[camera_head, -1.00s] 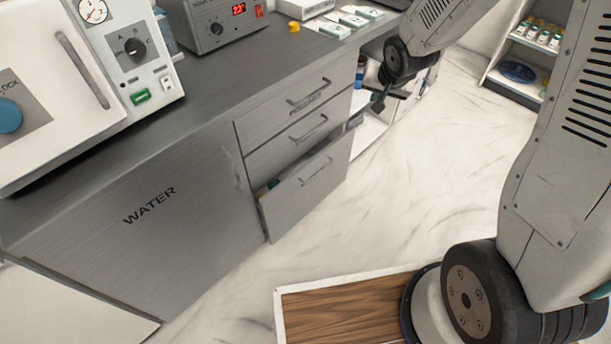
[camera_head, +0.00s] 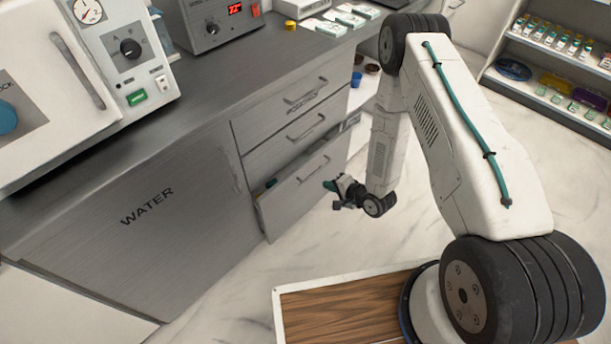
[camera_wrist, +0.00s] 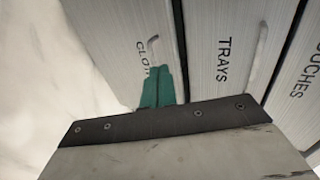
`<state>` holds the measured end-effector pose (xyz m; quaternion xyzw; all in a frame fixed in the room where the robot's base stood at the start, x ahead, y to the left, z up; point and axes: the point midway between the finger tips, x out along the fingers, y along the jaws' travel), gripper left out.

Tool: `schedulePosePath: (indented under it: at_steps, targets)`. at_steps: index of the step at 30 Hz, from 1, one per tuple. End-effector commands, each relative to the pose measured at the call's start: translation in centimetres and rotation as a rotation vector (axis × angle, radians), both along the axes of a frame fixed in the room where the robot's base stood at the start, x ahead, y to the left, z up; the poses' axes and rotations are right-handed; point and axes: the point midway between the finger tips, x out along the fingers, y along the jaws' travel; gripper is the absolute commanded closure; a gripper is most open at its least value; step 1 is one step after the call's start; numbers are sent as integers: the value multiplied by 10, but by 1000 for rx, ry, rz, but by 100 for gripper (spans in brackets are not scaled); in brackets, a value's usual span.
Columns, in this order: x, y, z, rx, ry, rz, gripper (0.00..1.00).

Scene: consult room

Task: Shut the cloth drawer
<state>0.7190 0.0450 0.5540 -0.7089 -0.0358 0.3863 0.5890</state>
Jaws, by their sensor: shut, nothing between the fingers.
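The cloth drawer (camera_head: 300,196) is the lowest of three in the grey cabinet. It stands partly out, with a gap along its top and something dark and coloured inside. Its front, lettered "CLO…" with the rest hidden by my fingers, shows in the wrist view (camera_wrist: 133,22). My gripper (camera_head: 329,185) is shut and empty, low in front of the drawer's right part. In the wrist view its teal fingers (camera_wrist: 157,84) overlap the drawer front beside the handle (camera_wrist: 153,48). I cannot tell whether they touch it.
The trays drawer (camera_head: 300,131) and the top drawer (camera_head: 292,95) above look shut. A WATER cabinet door (camera_head: 150,235) is at left. Open shelves (camera_head: 548,75) with bottles stand at the back right. Pale floor (camera_head: 330,235) in front is clear.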

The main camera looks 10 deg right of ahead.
Motion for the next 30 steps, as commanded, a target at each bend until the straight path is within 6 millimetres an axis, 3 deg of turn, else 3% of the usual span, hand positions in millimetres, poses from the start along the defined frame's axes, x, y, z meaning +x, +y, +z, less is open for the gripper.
schedulePosePath:
  at_steps: [5, 18, 24, 30]
  targets:
    - [7, 8, -10, 13, -2, -2, 100]
    - [70, 54, -54, 11, -2, 0, 100]
    - [93, 70, -52, 10, -2, -2, 100]
    - [100, 75, -52, 11, -1, -2, 100]
